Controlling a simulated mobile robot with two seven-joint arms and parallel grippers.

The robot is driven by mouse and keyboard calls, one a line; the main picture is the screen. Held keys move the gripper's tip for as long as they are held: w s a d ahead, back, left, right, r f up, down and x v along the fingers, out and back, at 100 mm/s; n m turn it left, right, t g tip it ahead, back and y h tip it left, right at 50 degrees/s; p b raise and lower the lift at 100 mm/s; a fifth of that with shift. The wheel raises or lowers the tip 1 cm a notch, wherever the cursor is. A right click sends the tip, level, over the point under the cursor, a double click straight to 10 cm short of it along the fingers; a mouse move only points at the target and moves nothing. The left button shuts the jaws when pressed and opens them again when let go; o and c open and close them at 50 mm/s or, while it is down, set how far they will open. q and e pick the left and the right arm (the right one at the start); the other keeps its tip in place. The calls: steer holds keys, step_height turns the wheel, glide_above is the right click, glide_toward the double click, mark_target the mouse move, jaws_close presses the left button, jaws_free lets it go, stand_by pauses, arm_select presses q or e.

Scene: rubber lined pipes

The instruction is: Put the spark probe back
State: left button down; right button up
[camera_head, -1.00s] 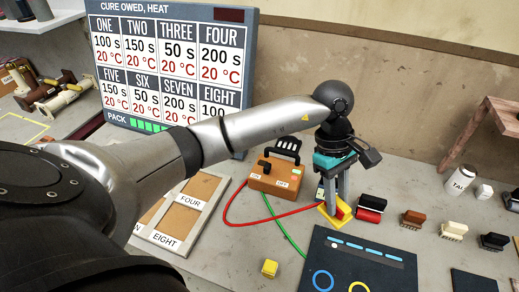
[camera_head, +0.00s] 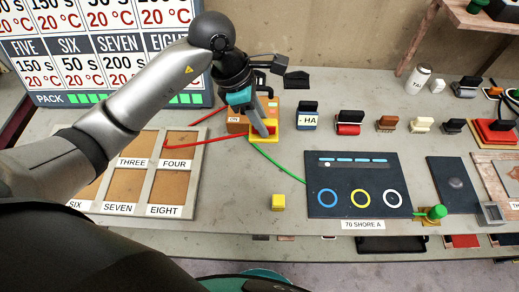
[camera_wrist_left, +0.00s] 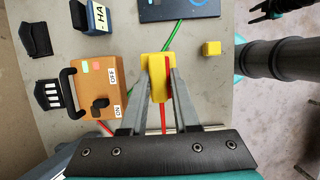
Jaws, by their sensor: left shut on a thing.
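The spark probe (camera_wrist_left: 167,78) shows as a narrow red piece with a red cable, at a yellow stand (camera_head: 262,136). In the left wrist view the yellow stand (camera_wrist_left: 154,66) lies between and beyond my fingers. My left gripper (camera_head: 264,132) reaches down to the stand and is shut on the probe; the fingers hide much of it. It also shows in the left wrist view (camera_wrist_left: 158,72). I cannot tell whether the probe is seated in the stand or just above it. A dark pronged part at that view's top right may be my right gripper (camera_wrist_left: 272,8).
An orange switch box (camera_wrist_left: 92,86) with a black handle stands close beside the stand. A small yellow cube (camera_head: 278,202) and a dark board with rings (camera_head: 352,176) lie nearer. Several stamp-like blocks, including a red one (camera_head: 348,128), line the back. A labelled tray (camera_head: 148,190) is left.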

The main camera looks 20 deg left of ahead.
arm_select(q)
step_height(320, 180, down, 12)
steer(key=shift+r+b, duration=0.25)
steer(key=shift+b, duration=0.15)
steer(key=shift+f, duration=0.1)
steer(key=c, duration=0.7)
jaws_free()
steer(key=shift+o, duration=0.2)
steer(key=v, duration=1.2)
steer(key=shift+a, duration=0.1)
